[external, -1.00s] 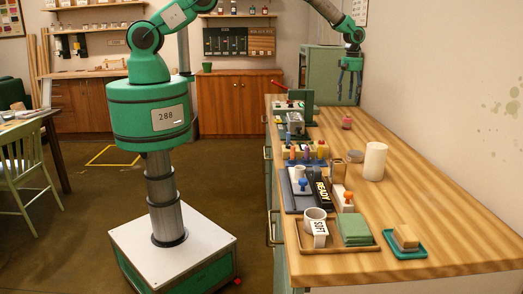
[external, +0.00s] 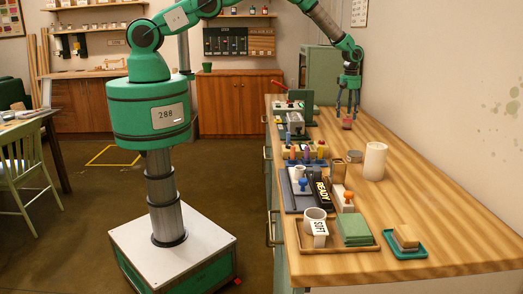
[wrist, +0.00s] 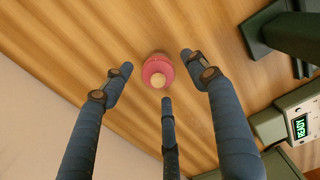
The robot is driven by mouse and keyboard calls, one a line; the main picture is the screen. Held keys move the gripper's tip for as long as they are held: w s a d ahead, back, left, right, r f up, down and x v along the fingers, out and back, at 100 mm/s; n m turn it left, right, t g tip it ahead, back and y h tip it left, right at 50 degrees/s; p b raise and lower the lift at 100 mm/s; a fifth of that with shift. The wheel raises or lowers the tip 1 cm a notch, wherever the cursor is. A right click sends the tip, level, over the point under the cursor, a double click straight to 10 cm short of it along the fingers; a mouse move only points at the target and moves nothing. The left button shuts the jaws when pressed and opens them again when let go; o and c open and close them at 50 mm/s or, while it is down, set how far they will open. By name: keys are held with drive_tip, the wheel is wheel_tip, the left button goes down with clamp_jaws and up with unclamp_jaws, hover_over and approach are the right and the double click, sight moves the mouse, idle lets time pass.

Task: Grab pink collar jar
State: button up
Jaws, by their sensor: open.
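The pink collar jar (external: 347,123) is a small jar standing on the wooden table towards its far end. In the wrist view the jar (wrist: 157,69) shows from above, with a pink-red body and a pale round top. My gripper (external: 348,112) hangs pointing down just above the jar. In the wrist view its three dark blue fingers (wrist: 157,84) are spread open around the jar, with the jar slightly beyond the fingertips and apart from them. Nothing is held.
A green press-like device (external: 307,103) and a grey device with a display (wrist: 300,125) stand left of the jar in the external view. The table right of the jar is clear.

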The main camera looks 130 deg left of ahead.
sight(347, 122)
drive_tip(key=shift+f, duration=0.2)
idle(0.3)
drive_tip(key=shift+w+a+f+p, duration=0.1)
drive_tip(key=shift+f+p, duration=0.15)
drive_tip(key=shift+f, duration=1)
drive_tip(key=shift+a+f+p, duration=0.1)
drive_tip(key=shift+f+p, duration=0.15)
drive_tip(key=shift+f, duration=1)
drive_tip(key=shift+c, duration=0.5)
drive_tip(key=c, duration=1.2)
